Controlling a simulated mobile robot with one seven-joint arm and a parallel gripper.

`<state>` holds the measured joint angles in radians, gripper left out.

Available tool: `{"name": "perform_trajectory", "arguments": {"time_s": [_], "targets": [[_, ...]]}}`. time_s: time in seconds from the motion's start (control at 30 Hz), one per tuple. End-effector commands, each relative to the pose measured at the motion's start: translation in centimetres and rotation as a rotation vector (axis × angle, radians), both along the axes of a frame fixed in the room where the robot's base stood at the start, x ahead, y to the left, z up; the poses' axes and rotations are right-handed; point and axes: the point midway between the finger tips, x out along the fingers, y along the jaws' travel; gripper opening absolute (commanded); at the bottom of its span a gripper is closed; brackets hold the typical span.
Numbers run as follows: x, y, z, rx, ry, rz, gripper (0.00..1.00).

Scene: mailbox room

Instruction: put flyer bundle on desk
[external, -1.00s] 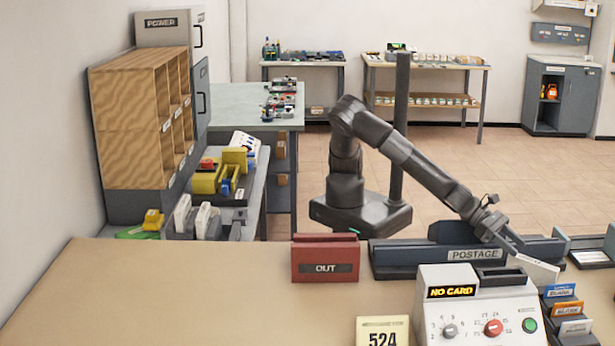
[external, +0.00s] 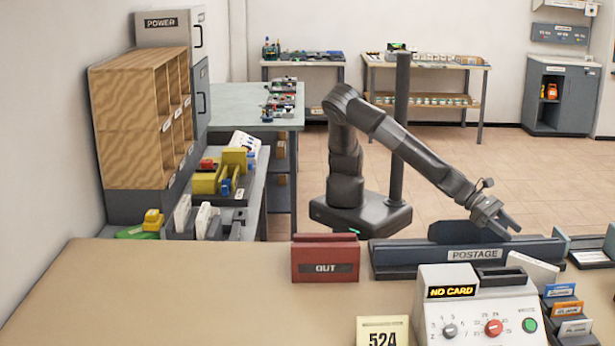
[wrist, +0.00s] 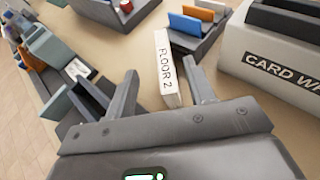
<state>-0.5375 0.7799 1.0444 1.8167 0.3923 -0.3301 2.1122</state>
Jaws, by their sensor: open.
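A white slab marked FLOOR 2 (wrist: 166,69), which looks like the flyer bundle, rests on the tan desk (wrist: 130,50). In the external view, the white bundle (external: 535,267) is just behind the card machine, partly hidden by it. The desk (external: 190,290) fills the foreground there. My gripper (external: 512,226) is open and empty, above and behind the bundle, over the postage rack. In the wrist view, the bundle shows beyond and between the spread fingers of my gripper (wrist: 162,76), apart from them.
The POSTAGE rack (external: 475,255) and red OUT box (external: 325,262) line the desk's far edge. The card machine (external: 480,305) reads NO CARD. A holder with coloured cards (external: 567,312) stands to its right. The desk's left side is clear.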

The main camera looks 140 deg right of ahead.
Motion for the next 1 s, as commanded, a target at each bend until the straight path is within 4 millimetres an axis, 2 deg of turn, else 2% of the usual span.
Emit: {"name": "perform_trajectory", "arguments": {"time_s": [0.03, 0.23, 0.3, 0.5, 0.7, 0.87, 1.0], "targets": [[0.1, 0.0, 1.4, 0.004, -0.006, -0.002, 0.49], [-0.1, 0.0, 6.2, 0.005, -0.006, 0.000, 0.49], [-0.3, 0.5, 4.4, -0.034, 0.002, 0.010, 0.49], [-0.6, 1.4, 1.1, -0.135, 0.008, 0.029, 0.49], [-0.4, 2.0, -0.8, -0.240, 0.008, 0.037, 0.49], [-0.2, 2.3, -0.5, -0.307, 0.003, 0.035, 0.49], [0.1, 2.3, 1.0, -0.349, 0.000, 0.025, 0.49]]}}
